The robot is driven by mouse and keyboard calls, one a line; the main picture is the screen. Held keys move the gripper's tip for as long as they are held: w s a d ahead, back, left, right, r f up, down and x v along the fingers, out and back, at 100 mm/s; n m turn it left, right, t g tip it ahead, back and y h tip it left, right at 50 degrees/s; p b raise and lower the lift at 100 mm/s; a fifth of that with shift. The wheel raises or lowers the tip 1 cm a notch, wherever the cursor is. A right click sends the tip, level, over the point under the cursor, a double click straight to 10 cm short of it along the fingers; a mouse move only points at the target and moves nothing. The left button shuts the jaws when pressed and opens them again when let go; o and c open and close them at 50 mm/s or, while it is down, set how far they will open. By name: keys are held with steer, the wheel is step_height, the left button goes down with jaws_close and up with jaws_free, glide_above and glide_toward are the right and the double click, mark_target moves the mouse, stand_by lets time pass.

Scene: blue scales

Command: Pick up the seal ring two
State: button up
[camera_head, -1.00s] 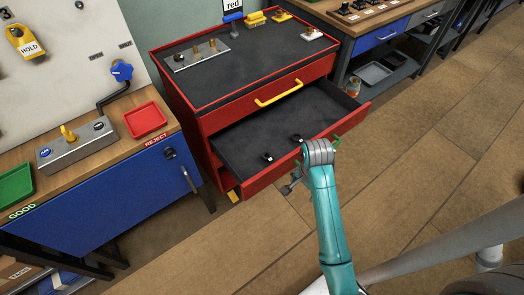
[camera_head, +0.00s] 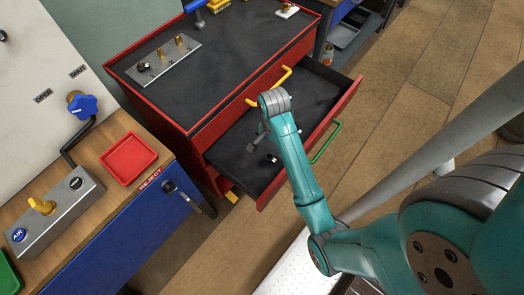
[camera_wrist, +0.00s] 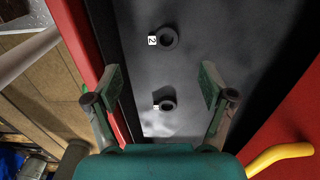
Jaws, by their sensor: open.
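The dark seal ring two (camera_wrist: 169,39), with a white tag reading 2, lies flat in the open drawer, in the upper middle of the wrist view. A second dark ring (camera_wrist: 168,104) with a white tag I cannot read lies nearer my gripper. My gripper (camera_wrist: 160,82) is open and empty above the drawer, its fingers on either side of the nearer ring in the picture, with ring two beyond the fingertips. In the head view my gripper (camera_head: 261,138) is over the drawer; one ring (camera_head: 272,158) shows beside it, and my arm covers part of the drawer.
The red cabinet (camera_head: 193,123) has its drawer (camera_head: 249,187) pulled out, with raised walls and a green handle (camera_head: 326,142). A yellow handle (camera_head: 270,86) is above it. A metal plate with brass posts (camera_head: 160,62) lies on top. The workbench with a red tray (camera_head: 129,158) is left.

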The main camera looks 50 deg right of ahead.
mark_target(269, 157)
steer(key=shift+w+d+f, duration=0.1)
steer(key=shift+w+f, duration=0.05)
steer(key=shift+f, duration=2.55)
steer(key=shift+w+f, duration=0.1)
steer(key=shift+f, duration=2.6)
steer(key=c, duration=0.9)
